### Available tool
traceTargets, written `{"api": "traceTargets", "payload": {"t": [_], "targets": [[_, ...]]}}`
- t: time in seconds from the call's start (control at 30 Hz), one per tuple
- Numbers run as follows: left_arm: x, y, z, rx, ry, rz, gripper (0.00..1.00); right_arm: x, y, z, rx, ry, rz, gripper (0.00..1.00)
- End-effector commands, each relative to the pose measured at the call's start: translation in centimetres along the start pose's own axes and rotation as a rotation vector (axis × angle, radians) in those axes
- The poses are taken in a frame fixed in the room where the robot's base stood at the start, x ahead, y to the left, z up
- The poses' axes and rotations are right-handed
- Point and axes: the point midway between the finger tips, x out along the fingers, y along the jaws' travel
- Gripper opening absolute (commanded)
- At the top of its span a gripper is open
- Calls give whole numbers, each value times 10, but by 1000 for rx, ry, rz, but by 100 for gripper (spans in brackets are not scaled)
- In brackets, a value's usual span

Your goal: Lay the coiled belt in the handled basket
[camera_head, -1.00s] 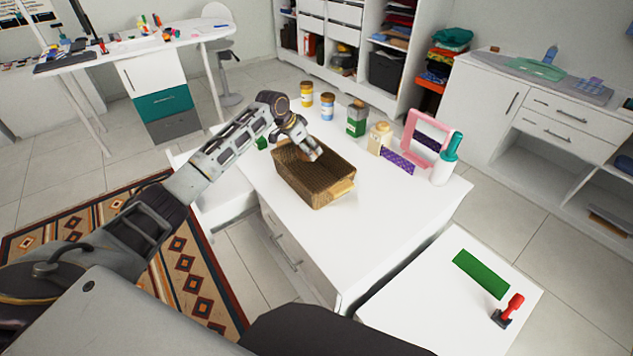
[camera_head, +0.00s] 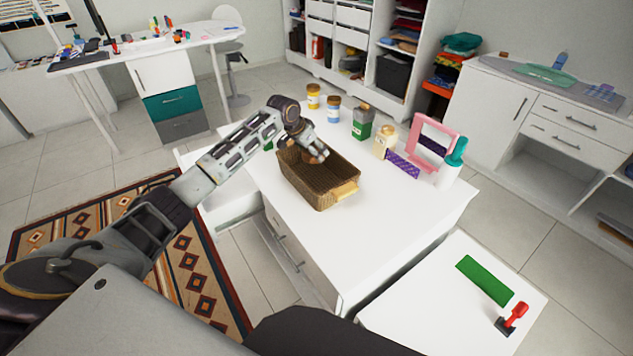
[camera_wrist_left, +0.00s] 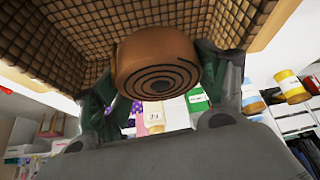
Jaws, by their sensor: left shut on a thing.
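The coiled belt (camera_wrist_left: 158,66) is a brown roll with a dark spiral on its end. My left gripper (camera_head: 317,156) is shut on it, and the two fingers press its sides in the left wrist view (camera_wrist_left: 160,80). The handled basket (camera_head: 318,190) is brown wicker with a pale handle patch on its near right end, and stands on the white table. The wicker wall (camera_wrist_left: 60,55) shows behind the belt in the wrist view. My right gripper does not show.
The white table (camera_head: 370,230) is clear in front of the basket.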

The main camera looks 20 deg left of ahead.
Motion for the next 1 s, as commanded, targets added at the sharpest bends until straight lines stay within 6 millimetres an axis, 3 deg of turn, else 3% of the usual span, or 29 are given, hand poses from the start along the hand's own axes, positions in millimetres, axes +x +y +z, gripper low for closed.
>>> {"api": "traceTargets", "payload": {"t": [0.67, 1.0], "targets": [[1, 0, 1, -42, 1, -25, 46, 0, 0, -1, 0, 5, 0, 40], [32, 0, 18, -42, -1, -24, 46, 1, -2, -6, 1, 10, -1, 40]]}}
